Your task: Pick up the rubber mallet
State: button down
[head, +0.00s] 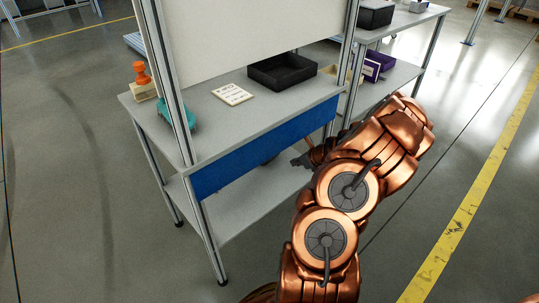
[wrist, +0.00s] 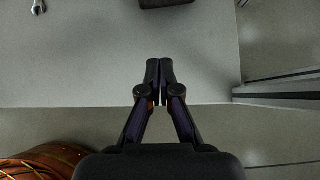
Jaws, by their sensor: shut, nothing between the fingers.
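No rubber mallet can be made out for certain. In the wrist view a dark block (wrist: 166,3) is cut off by the top edge; I cannot tell whether it is the mallet's head. My gripper (wrist: 160,72) is shut and empty, over the front edge of a grey shelf (wrist: 80,65), with its tips pointing towards the block and apart from it. In the head view my gripper (head: 298,162) is beside the workbench's lower shelf (head: 235,212), below the blue panel (head: 262,148), partly hidden by my arm.
A wrench (wrist: 39,6) lies at the wrist view's upper left. The benchtop holds a black tray (head: 282,71), a white card (head: 233,94), an orange-handled stamp (head: 141,76) and a teal object (head: 192,116). Bench posts (head: 172,75) bound the shelf. Floor at left is clear.

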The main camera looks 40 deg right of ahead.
jog(key=b+x, duration=0.4)
jog(key=x, duration=0.6)
jog(key=w+b, duration=0.1)
jog(key=w, duration=0.1)
jog(key=shift+w+f, duration=0.15)
jog(key=shift+w, duration=0.2)
jog(key=shift+w+b, duration=0.3)
jog(key=shift+w, duration=0.6)
jog(key=shift+r, duration=0.25)
